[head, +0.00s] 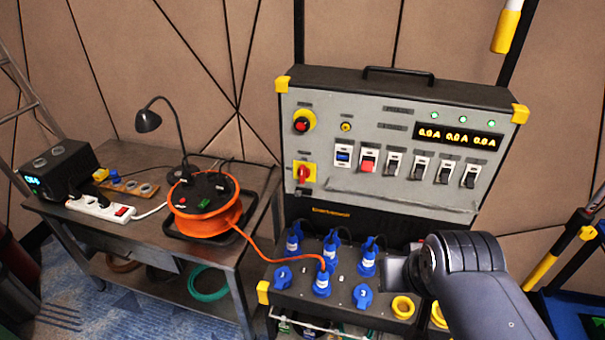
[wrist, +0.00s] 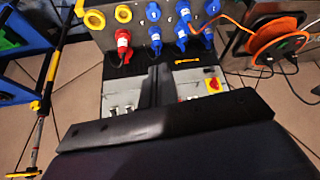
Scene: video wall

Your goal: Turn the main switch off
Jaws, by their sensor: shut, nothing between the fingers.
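The main switch appears to be the red rotary handle on a yellow plate (head: 304,173), at the lower left of the grey panel (head: 340,112). Its handle looks roughly upright, but it is small. The wrist view shows the panel upside down, with the red and yellow switch (wrist: 213,85) to the right of my fingers. My gripper (wrist: 160,78) is shut and empty, its dark fingers together in front of the panel. In the head view my wrist is at the lower right, below and right of the switch, and the fingertips are not clear.
A red mushroom button (head: 301,124) sits above the switch. Several breakers (head: 420,167) line the panel's right, below a lit display (head: 457,136) and green lamps. Blue plugs (head: 322,284) stand up below. An orange cable reel (head: 205,205) is on the left table (head: 140,160).

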